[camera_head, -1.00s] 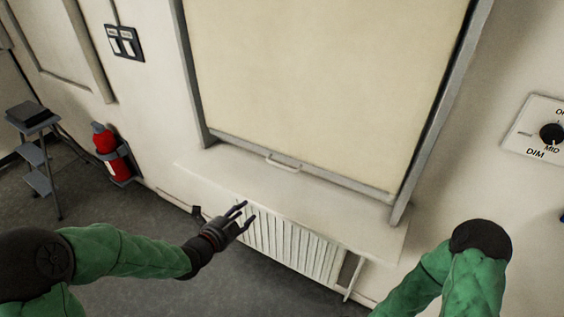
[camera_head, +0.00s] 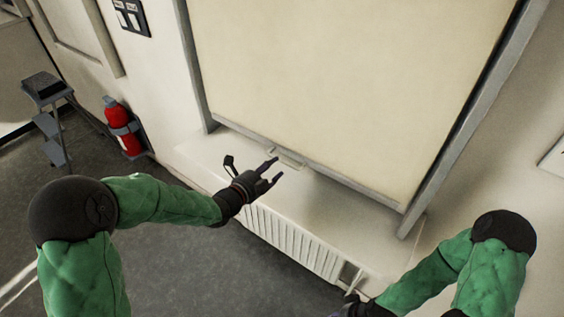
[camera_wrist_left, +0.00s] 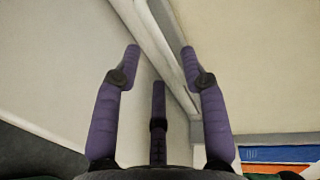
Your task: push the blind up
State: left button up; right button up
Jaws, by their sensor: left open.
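The cream blind (camera_head: 340,70) hangs lowered over the window, its grey bottom bar (camera_head: 345,182) just above the white sill. A small pale handle (camera_head: 288,158) sits on that bar. My left gripper (camera_head: 275,171) is open and empty in front of the handle, overlapping it in the picture; I cannot tell whether they touch. In the left wrist view, the purple fingers (camera_wrist_left: 160,50) are spread and the bottom bar (camera_wrist_left: 170,35) runs slantwise between and beyond them. My right arm comes in at the lower right; its dark wrist (camera_head: 368,309) is cut by the bottom edge, and its finger state is unclear.
The white sill (camera_head: 225,160) juts out below the blind, with a radiator (camera_head: 295,243) under it. Grey side rails (camera_head: 465,120) flank the blind. A red fire extinguisher (camera_head: 122,127) and a step stool (camera_head: 50,115) stand at the left, clear of my arms.

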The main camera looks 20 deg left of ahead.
pick_arm(q)
jog(key=shift+b+x, duration=0.3)
jog(key=shift+x, duration=2.5)
grip_shut()
